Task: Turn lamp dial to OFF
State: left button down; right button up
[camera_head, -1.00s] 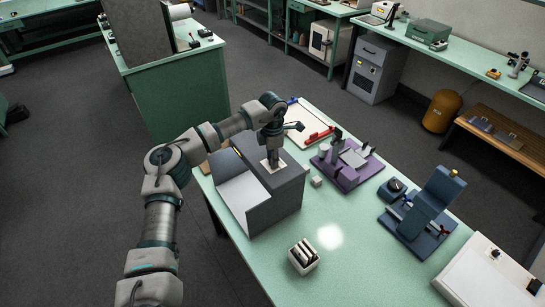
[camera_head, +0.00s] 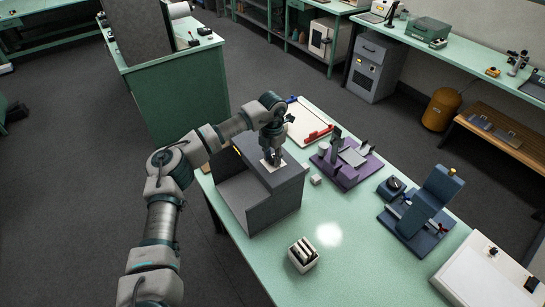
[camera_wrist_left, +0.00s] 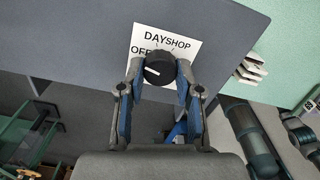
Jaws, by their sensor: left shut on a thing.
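The lamp box (camera_head: 285,191) is a grey, open-fronted booth on the green table, and its inside looks dark grey. A white label plate (camera_wrist_left: 190,45) on its top reads DAY, SHOP and OFF. The black dial (camera_wrist_left: 160,66) sits on this plate, its white pointer mark facing left, roughly toward OFF. My left gripper (camera_wrist_left: 158,76) is shut on the dial, with one finger on each side. In the head view the left gripper (camera_head: 272,157) points down onto the box top, and the dial is hidden there. My right gripper is not in view.
A purple fixture (camera_head: 347,167) and a blue fixture (camera_head: 418,212) stand to the right on the table (camera_head: 350,235). A small white holder (camera_head: 303,255) stands in front of the box, and a white board (camera_head: 303,118) lies behind.

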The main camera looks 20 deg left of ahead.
aim_at(272, 157)
pick_arm(q)
jog(key=shift+w+r, duration=0.15)
jog(key=shift+r, duration=0.05)
jog(key=c, duration=0.9)
grip_release()
jog(key=shift+o, duration=0.7)
jog(key=shift+a+f, duration=0.1)
jog(key=shift+f, duration=0.05)
notch_tip(272, 157, up, 12)
jog(key=shift+f, duration=0.1)
